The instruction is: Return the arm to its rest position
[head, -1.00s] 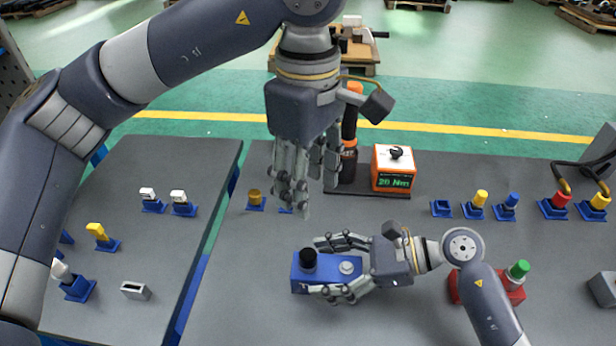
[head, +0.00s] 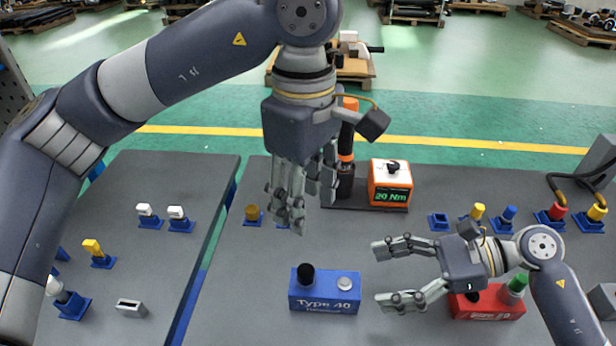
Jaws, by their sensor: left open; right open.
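My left gripper (head: 292,200) hangs fingers-down above the main table, open and empty. My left arm comes in from the left and arches high across the view. My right gripper (head: 385,272) points left, open and empty, low over the front of the table. Its fingers are just right of the blue "Type 40" box (head: 322,295) and apart from it. The box has a black knob and a silver button on top. The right gripper and arm partly cover a red box (head: 486,303) with a green cap.
An orange tool (head: 346,140) and an orange "20 Nm" unit (head: 390,184) stand behind the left gripper. Several blue stands with coloured plugs line the right, including a red plug (head: 556,212). A side table (head: 160,255) holds more stands. The table's middle is clear.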

